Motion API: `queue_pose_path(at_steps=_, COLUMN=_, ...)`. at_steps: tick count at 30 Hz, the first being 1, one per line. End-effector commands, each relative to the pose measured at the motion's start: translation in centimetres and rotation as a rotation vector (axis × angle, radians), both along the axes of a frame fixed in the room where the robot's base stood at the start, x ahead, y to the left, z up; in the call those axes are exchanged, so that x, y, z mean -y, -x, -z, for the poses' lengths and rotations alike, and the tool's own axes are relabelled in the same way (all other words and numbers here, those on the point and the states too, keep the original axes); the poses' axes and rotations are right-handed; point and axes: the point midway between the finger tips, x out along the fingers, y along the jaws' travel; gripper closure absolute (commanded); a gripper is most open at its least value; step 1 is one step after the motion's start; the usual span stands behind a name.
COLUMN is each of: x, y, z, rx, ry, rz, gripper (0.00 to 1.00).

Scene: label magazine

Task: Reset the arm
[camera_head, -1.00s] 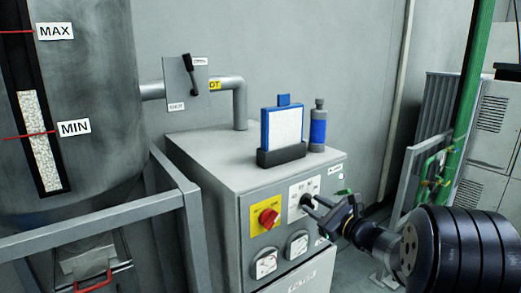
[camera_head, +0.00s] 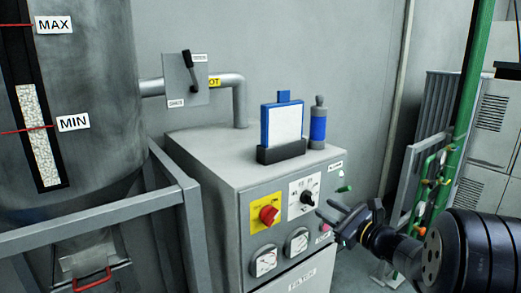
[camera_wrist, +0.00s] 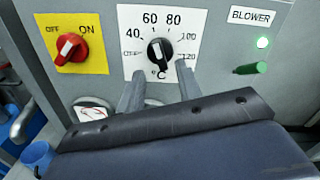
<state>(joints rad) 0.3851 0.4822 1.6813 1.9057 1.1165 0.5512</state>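My gripper (camera_head: 328,214) is in front of the grey cabinet's right side, apart from it. In the wrist view its two fingers (camera_wrist: 160,88) are spread with nothing held between them. The same knob shows uncovered in the head view (camera_head: 307,197). My arm reaches in from the lower right.
Left of the dial is a red switch (camera_head: 268,215) on a yellow plate, its mark tilted towards ON. A grey railing (camera_head: 100,215) stands left; a green post (camera_head: 462,100) stands right.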

Motion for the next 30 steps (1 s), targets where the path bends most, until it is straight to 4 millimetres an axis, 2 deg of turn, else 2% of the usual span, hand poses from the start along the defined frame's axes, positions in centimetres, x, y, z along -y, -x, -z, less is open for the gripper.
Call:
queue_pose_path(at_steps=7, x=-3.2, y=-4.1, z=-0.2, rx=0.000, ry=0.000, rz=-0.004, gripper=0.66)
queue_pose_path(at_steps=30, x=-2.9, y=-4.0, z=-0.1, rx=0.366, ry=0.503, rz=0.000, gripper=0.66)
